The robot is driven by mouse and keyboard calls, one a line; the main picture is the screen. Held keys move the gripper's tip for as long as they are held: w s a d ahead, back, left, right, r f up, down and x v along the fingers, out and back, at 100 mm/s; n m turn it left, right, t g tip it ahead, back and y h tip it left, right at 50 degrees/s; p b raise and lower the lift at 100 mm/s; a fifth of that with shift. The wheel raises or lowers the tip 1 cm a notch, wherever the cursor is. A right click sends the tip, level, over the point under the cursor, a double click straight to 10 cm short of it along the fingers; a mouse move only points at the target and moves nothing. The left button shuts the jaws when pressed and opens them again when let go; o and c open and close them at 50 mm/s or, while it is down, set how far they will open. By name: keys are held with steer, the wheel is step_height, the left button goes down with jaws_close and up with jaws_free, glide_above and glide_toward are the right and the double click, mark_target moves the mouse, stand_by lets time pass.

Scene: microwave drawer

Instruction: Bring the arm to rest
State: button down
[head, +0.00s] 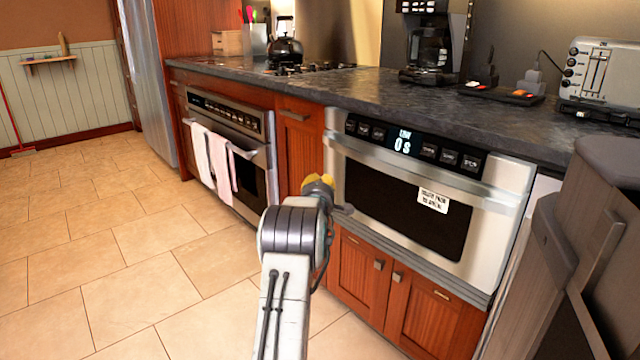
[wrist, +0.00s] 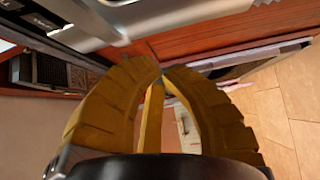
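My arm reaches up from the bottom middle of the head view. My gripper (head: 320,183) shows as a small yellow tip in front of the wooden cabinet, near the left edge of the microwave drawer (head: 405,205). In the wrist view, the two ribbed yellow fingers of my gripper (wrist: 161,72) curve inward and their tips come together. Nothing shows held between them. The microwave drawer has a steel front, a dark window with a white label and a lit display, and it looks closed. Whether my gripper touches anything is hard to tell.
An oven (head: 232,145) with towels on its handle is left of the microwave drawer. A dark counter (head: 400,98) runs above, with a kettle (head: 285,45), a coffee maker (head: 432,50) and a toaster (head: 602,72). A dark bin-like object (head: 590,230) stands at right. The tiled floor at left is clear.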

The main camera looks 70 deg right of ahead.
steer(key=shift+v, duration=0.85)
